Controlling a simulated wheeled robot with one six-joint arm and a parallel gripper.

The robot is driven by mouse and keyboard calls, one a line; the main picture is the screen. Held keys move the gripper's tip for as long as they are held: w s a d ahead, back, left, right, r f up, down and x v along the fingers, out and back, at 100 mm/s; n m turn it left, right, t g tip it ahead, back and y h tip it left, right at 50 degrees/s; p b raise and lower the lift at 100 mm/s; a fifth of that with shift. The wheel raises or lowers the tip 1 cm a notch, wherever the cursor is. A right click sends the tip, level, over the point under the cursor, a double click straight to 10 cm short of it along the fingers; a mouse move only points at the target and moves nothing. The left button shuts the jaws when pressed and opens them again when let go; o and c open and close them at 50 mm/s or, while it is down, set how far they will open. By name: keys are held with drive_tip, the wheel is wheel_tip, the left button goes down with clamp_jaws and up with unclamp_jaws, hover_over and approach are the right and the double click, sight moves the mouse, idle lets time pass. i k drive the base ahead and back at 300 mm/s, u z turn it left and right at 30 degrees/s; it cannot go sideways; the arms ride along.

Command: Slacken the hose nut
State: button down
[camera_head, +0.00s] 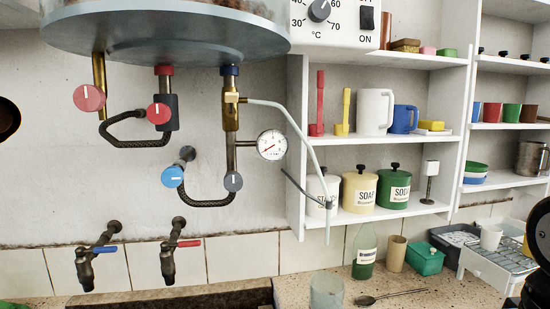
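Two dark braided hoses hang under the boiler. The upper hose (128,142) loops between the pipe with the pink-red knob (89,97) and the pipe with the red knob (158,113). The lower hose (206,203) loops from the fitting at the blue knob (173,176) to the fitting at the grey knob (233,181). The hose-end nuts are too small to make out clearly, and I cannot tell which one is the hose nut. A pale thin tube (300,128) runs from the brass valve (231,108) down to the right. My gripper is not in view.
The round boiler (165,32) overhangs the pipes. A pressure gauge (271,145) sticks out right of them. Below are two taps, blue-handled (86,265) and red-handled (168,261). Shelves with canisters (359,190) stand at right. A glass (326,290) and green bottle (364,252) stand on the counter.

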sight(233, 181)
drive_tip(key=u, duration=1.05)
